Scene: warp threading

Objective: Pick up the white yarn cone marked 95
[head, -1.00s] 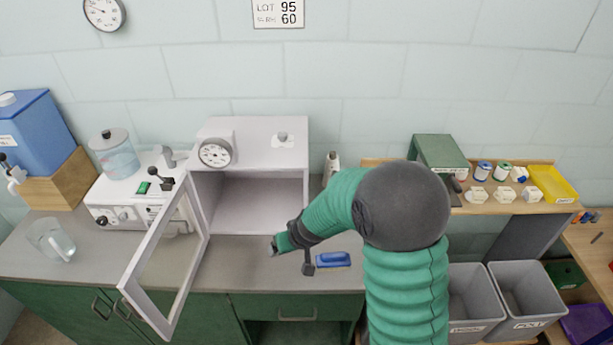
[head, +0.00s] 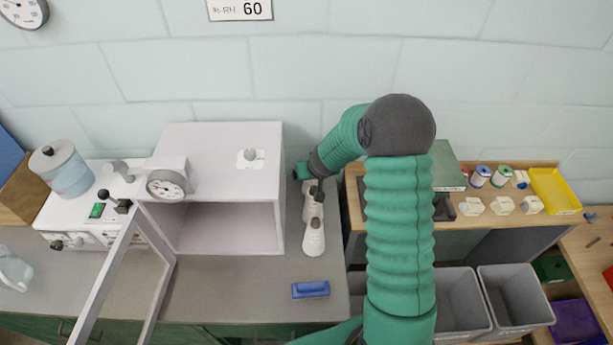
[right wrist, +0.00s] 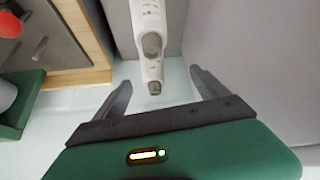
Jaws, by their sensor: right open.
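Several small white cone-like pieces with labels, including a left one (head: 471,206), a middle one (head: 502,205) and a right one (head: 532,204), stand on the wooden shelf at the right. Their markings are too small to read, so I cannot tell which is marked 95. My right gripper (head: 307,181) is well left of them, above the counter by the white cabinet. In the right wrist view its fingers (right wrist: 158,85) are spread and empty, with a white handheld device (right wrist: 150,35) beyond and partly between them. My left gripper is out of view.
The open cabinet (head: 228,228) has its door swung out at the left. A yellow tray (head: 555,190) and coloured spools (head: 480,176) share the shelf. Grey bins (head: 514,300) stand below. My right arm blocks the view left of the shelf.

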